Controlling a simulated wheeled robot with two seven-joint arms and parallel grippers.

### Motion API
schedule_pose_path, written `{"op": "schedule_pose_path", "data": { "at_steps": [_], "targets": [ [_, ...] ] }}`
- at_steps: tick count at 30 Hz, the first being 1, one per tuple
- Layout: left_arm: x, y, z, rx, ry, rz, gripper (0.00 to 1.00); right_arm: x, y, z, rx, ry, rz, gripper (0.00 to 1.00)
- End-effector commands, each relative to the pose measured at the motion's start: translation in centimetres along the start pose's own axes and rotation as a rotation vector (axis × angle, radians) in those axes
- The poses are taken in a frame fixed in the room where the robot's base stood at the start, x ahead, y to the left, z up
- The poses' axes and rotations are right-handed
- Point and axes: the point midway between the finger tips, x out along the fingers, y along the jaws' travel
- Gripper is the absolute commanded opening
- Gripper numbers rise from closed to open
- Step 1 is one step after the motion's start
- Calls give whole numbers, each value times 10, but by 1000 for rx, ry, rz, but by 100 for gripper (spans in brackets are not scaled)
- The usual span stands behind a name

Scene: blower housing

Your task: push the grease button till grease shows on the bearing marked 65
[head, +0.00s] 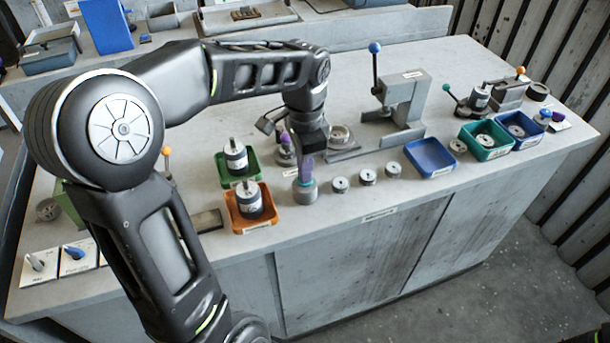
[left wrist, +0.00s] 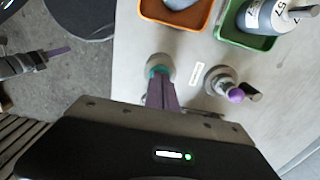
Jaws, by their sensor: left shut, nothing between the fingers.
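My left gripper (head: 305,176) is shut and empty, its purple fingers pointing down. Their tips are at the teal top of a small grey cylinder (head: 306,193), likely the grease button. In the left wrist view, the fingers (left wrist: 160,84) overlap the teal ring on the cylinder (left wrist: 161,61); I cannot tell whether they press it. Several small round metal parts stand to its right, including one ring (head: 340,184) and another (head: 367,176). I cannot read a 65 or see grease on any. My right gripper (left wrist: 57,52) shows over the floor in the left wrist view, its jaws unclear.
An orange tray (head: 235,222) and a green tray (head: 222,178) hold motors left of the cylinder. A purple-knobbed device (left wrist: 220,80) stands close beside it. A lever press (head: 405,105) and a blue tray (head: 430,165) stand right. The bench's front strip is mostly clear.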

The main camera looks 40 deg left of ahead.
Motion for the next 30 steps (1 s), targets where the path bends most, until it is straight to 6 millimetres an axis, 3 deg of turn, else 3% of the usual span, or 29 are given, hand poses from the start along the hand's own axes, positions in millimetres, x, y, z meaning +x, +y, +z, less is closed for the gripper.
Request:
{"op": "schedule_pose_path", "data": {
  "at_steps": [7,16,30],
  "targets": [
    [1,0,0,0,-1,2,0,0,0,0,0,0,0,36],
    [-14,1,0,1,-2,2,0,-12,-5,0,0,0,0,36],
    [-14,0,0,0,-1,1,0,-12,-5,0,0,0,0,36]
  ]
}}
